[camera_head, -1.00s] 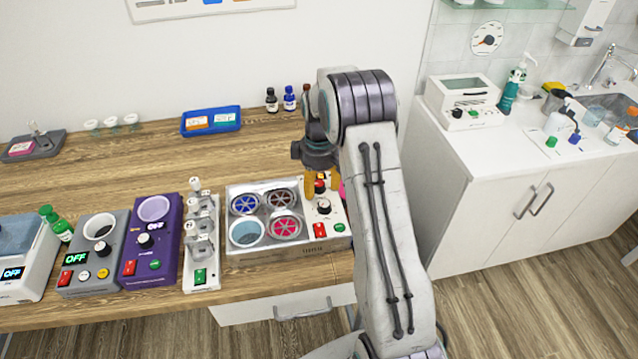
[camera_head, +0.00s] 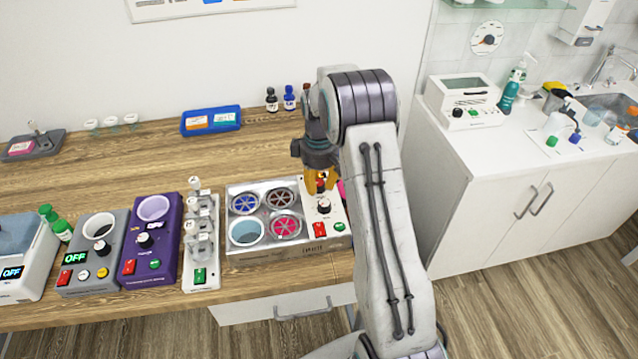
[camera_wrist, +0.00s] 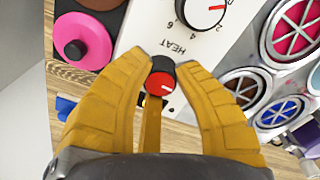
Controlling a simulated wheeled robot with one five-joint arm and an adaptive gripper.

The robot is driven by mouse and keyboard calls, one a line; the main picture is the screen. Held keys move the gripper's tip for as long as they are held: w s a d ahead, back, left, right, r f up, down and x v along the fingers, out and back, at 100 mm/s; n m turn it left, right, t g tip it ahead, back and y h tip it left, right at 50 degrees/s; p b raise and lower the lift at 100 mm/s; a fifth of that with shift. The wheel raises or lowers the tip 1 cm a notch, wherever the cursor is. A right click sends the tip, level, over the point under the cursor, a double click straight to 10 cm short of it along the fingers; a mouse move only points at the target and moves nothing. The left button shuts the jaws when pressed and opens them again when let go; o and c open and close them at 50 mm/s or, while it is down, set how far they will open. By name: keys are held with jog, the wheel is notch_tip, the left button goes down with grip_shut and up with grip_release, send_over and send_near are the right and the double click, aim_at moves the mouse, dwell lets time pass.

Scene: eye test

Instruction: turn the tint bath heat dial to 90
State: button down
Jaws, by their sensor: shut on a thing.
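The tint bath (camera_head: 289,246) is a grey metal unit with several round wells and a white control panel (camera_head: 334,214) on its right. The heat dial (camera_wrist: 161,83) is a small black knob with a red top and a short white pointer line, beside the word HEAT in the wrist view. My gripper (camera_head: 320,190) comes down over the back of the panel. Its yellow fingers are shut on the heat dial, one on each side, as the wrist view (camera_wrist: 162,64) shows. The scale around this dial is hidden by the fingers.
A second black dial (camera_wrist: 200,8) with numbers sits close to the heat dial. A red switch (camera_head: 320,230) and green button (camera_head: 340,227) are at the panel's front.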

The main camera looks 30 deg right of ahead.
jog(key=m+b, duration=0.1)
jog(key=m, duration=0.3)
jog(key=shift+f, duration=0.2)
jog(key=m+b, duration=0.1)
jog(key=m, duration=0.3)
jog(key=shift+m, duration=0.4)
jog(key=m+b, duration=0.1)
jog(key=m, duration=0.3)
jog(key=shift+m, duration=0.3)
jog(key=m, duration=0.4)
jog(key=shift+s, duration=0.1)
jog(key=m, duration=0.4)
jog(key=shift+b, duration=0.4)
jog(key=m, duration=0.4)
jog(key=shift+m, duration=0.3)
jog(key=m, duration=0.4)
jog(key=shift+m, duration=2.3)
